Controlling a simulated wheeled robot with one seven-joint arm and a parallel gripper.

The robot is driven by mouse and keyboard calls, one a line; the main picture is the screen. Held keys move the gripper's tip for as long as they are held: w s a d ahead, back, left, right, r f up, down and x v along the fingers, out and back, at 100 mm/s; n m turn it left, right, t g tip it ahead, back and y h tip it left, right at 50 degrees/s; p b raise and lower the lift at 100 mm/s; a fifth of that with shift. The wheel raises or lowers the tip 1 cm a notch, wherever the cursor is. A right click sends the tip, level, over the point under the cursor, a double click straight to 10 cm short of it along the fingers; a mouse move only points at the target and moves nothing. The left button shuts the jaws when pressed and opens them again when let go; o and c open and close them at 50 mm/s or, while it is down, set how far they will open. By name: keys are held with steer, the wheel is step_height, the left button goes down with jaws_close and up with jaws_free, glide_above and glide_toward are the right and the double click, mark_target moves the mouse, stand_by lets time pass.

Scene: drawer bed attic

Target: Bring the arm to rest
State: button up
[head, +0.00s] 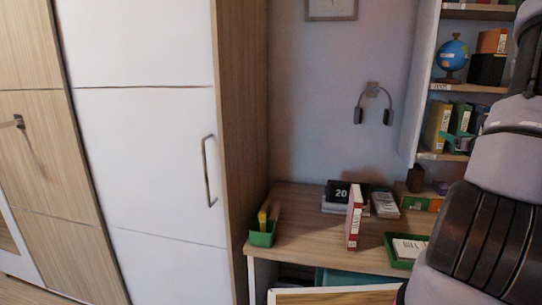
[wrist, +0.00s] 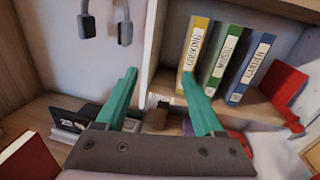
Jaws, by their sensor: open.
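My gripper (wrist: 160,104) shows in the wrist view with its two green fingers spread apart and nothing between them. It is pointed toward the shelf and the back of the desk. Three binders, yellow (wrist: 194,50), green (wrist: 220,62) and blue (wrist: 250,70), stand upright on the shelf beyond the fingers in the wrist view. A red book (head: 353,218) stands upright on the desk (head: 300,208).
A green box (head: 262,238) sits at the desk's left edge. A green tray (head: 390,250) with a white item lies near my arm. Headphones (head: 374,103) hang on the wall. A globe (head: 452,57) stands on the shelf. A tall white cabinet door (head: 150,140) is at left.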

steer(key=s+a+r+n+g+y, duration=0.1)
steer(key=a+r+n+g+y, duration=0.2)
steer(key=a, duration=0.6)
steer(key=a+r+n+g+y, duration=0.1)
steer(key=a+r+n+y, duration=0.4)
steer(key=a, duration=0.4)
steer(key=s+a+r+n+g+y, duration=0.1)
steer(key=a+r+n+y, duration=0.15)
steer(key=a+n, duration=0.4)
steer(key=s+a+r+n+g, duration=0.2)
steer(key=s+a+n+g, duration=0.4)
steer(key=s+a, duration=0.6)
steer(key=s+a+r+n+h, duration=0.2)
steer(key=s+n+h, duration=0.5)
steer(key=s+n, duration=0.4)
steer(key=s, duration=0.3)
steer(key=shift+s+r+n, duration=0.25)
steer(key=shift+n, duration=0.1)
